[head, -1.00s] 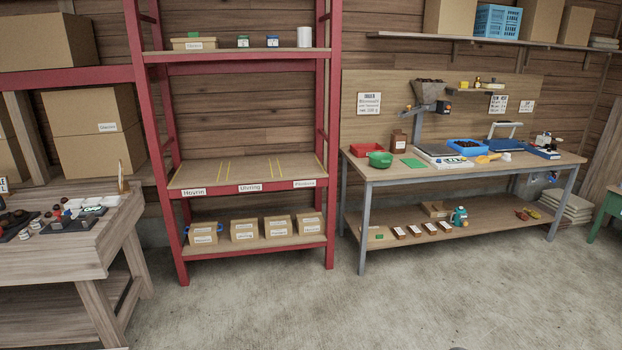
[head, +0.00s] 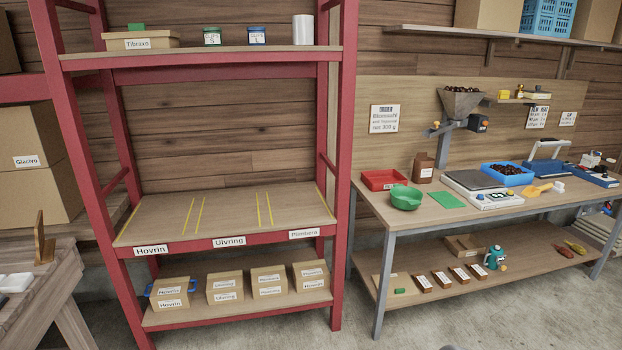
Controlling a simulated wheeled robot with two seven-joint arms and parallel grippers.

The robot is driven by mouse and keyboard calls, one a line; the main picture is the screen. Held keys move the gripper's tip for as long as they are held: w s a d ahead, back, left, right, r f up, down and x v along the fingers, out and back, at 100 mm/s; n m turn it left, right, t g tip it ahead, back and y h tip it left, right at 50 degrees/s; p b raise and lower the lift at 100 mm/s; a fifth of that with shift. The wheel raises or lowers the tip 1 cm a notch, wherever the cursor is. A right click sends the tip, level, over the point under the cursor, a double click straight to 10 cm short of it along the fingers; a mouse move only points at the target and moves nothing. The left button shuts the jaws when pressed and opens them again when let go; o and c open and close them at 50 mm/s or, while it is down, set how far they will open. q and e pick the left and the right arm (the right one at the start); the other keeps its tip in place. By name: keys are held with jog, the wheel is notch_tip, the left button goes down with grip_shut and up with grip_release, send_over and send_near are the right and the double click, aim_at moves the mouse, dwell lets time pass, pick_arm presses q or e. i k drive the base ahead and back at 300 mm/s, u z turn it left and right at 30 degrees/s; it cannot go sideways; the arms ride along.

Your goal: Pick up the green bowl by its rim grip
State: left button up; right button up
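The green bowl (head: 405,198) sits upright on the workbench top (head: 365,196), near its left front edge. It looks empty, and a small tab shows at its left rim. It stands in front of a red tray (head: 381,180) and left of a flat green mat (head: 447,200). Neither of my grippers shows in the head view, so whether they are open or shut is hidden.
The red shelf rack (head: 343,150) rises just left of the bench. Concrete floor (head: 425,328) in front is clear.

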aim_at(403, 197)
jog(key=i, duration=0.55)
jog(key=z, duration=1.2)
jog(key=i, duration=2.4)
jog(key=u, duration=0.15)
